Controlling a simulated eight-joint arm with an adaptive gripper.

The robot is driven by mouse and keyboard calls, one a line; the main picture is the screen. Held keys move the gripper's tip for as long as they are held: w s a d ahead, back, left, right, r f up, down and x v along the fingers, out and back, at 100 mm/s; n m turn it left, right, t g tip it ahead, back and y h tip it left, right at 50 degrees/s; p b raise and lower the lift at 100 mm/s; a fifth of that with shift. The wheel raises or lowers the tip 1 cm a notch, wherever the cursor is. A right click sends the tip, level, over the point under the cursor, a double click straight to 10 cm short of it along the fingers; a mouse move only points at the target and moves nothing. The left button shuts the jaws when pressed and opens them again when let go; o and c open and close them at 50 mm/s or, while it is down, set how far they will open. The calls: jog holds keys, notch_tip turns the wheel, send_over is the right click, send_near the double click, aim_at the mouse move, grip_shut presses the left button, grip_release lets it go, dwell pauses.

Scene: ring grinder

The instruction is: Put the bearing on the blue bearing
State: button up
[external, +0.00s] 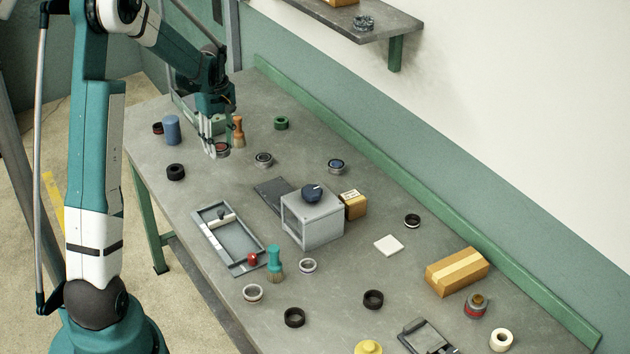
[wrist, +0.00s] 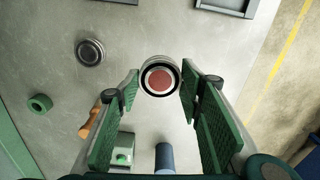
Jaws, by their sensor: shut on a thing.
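A round bearing with a dark rim, a pale ring and a red centre (wrist: 160,77) sits between the fingertips of my gripper in the wrist view. My gripper (external: 217,149) is shut on this red-centred bearing, low at the far left part of the workbench. I cannot tell whether the bearing touches the bench. The blue bearing (external: 337,166), with a blue centre and metal rim, lies on the bench to the right of my gripper. A grey bearing (external: 263,159) lies between them, and it also shows in the wrist view (wrist: 90,52).
A brown-handled brush (external: 238,131) and a blue cylinder (external: 172,130) stand close to my gripper. A green ring (external: 281,123) lies behind. A grey box with a dark knob (external: 312,220) stands mid-bench, with a tray (external: 215,246) beside it. Bare bench surrounds the blue bearing.

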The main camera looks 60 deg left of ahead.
jog(key=w+d+p, duration=0.1)
jog(key=w+d, duration=0.2)
jog(key=w, duration=0.6)
jog(key=w+d, duration=0.2)
jog(key=w, duration=0.6)
jog(key=p, duration=0.1)
send_over(337, 163)
jog(key=shift+s+r, duration=0.1)
jog(key=shift+s, duration=0.05)
jog(key=shift+f, duration=2)
jog(key=shift+f+p, duration=0.3)
jog(key=shift+f, duration=1.7)
jog(key=shift+f, duration=0.15)
jog(key=o, duration=1)
